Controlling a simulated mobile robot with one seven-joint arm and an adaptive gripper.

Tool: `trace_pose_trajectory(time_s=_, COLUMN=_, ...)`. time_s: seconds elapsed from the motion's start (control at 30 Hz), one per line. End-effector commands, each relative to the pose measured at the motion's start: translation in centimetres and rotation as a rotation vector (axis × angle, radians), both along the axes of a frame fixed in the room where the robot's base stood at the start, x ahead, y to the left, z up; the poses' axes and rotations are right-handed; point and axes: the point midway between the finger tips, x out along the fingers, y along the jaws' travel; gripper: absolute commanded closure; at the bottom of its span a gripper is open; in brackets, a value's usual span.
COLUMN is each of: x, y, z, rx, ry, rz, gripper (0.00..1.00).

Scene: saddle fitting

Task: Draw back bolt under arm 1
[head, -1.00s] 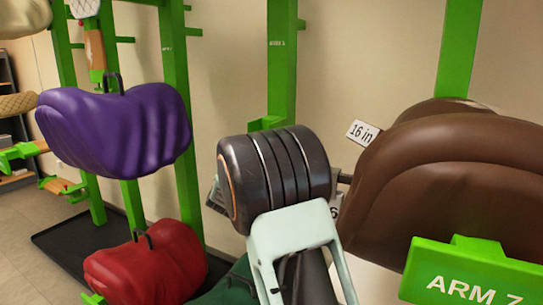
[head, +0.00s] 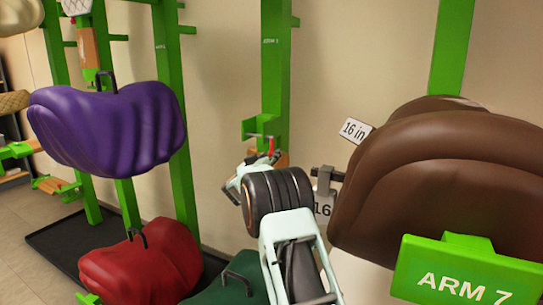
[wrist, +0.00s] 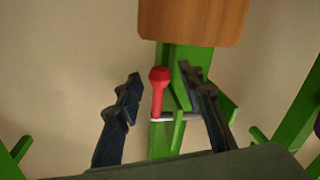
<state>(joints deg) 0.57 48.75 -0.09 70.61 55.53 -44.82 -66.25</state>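The bolt (wrist: 160,95) has a red knobbed handle and a thin grey rod crossing a green bracket in the wrist view. Its red handle also shows small in the head view (head: 270,146), by a green bracket on the middle post. My gripper (wrist: 160,76) is open, with one dark finger on each side of the red handle and visible gaps to both. In the head view, my gripper (head: 256,164) is at the bracket and partly covers it. A wooden arm board (wrist: 193,20) is at the top of the wrist view. The post's label is too small to read surely.
A brown saddle (head: 440,175) and a green "ARM 7" sign (head: 470,275) stand close on the right. Tags (head: 356,131) hang beside my arm. A purple saddle (head: 110,130), a red one (head: 140,270) and a dark green one (head: 230,285) are to the left.

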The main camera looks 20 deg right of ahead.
Motion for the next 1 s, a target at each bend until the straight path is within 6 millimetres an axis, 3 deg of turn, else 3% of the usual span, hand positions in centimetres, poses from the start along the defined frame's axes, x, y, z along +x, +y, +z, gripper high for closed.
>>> trace_pose_trajectory(time_s=0.23, x=1.6, y=-1.2, z=0.0, rx=0.001, ry=0.0, rz=0.0, gripper=0.64)
trace_pose_trajectory(time_s=0.63, x=1.9, y=-1.4, z=0.0, rx=0.001, ry=0.001, rz=0.001, gripper=0.64)
trace_pose_trajectory(time_s=1.0, x=1.9, y=-1.3, z=0.0, rx=0.0, ry=0.0, rz=0.001, gripper=1.0)
